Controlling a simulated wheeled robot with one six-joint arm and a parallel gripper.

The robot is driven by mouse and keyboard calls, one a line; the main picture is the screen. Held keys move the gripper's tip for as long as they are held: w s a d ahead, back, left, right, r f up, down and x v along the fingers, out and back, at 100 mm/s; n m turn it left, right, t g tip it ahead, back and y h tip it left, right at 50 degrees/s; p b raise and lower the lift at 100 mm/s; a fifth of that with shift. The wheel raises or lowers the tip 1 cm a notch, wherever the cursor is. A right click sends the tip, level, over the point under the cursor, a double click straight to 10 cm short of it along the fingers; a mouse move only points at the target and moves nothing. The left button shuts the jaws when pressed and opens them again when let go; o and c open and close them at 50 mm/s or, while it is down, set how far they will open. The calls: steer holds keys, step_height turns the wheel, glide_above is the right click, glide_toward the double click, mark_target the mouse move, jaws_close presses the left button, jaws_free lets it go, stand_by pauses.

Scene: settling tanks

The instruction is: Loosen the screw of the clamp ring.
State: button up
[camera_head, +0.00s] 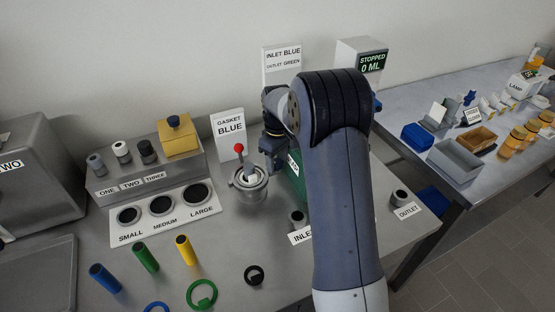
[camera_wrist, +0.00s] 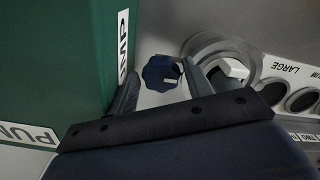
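A steel pot-like housing (camera_head: 248,187) with a clamp ring stands beside the green pump block (camera_head: 291,181). A lever with a red ball (camera_head: 239,147) rises at it. In the wrist view the housing's round rim (camera_wrist: 243,49) shows at upper right. A dark blue faceted knob (camera_wrist: 160,73) with a small white mark, apparently the clamp screw, lies between the fingertips of my gripper (camera_wrist: 160,85). The fingers are apart, with gaps visible on both sides of the knob. Whether the knob sits at fingertip depth is unclear. In the head view my arm hides the knob.
The green pump wall (camera_wrist: 55,65) is close to the left finger in the wrist view. A "GASKET BLUE" sign (camera_head: 229,133) stands behind the housing. The gasket board (camera_head: 148,235) is at left; coloured tubes and rings lie in front.

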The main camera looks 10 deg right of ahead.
mark_target(277, 163)
steer(key=shift+o, duration=1)
steer(key=shift+r, duration=0.1)
step_height(277, 163, up, 7)
steer(key=p, duration=0.4)
steer(key=shift+p, duration=0.35)
steer(key=shift+r, duration=0.4)
steer(key=shift+a, duration=0.1)
steer(key=shift+s+r+p, duration=0.1)
steer(key=shift+p, duration=0.2)
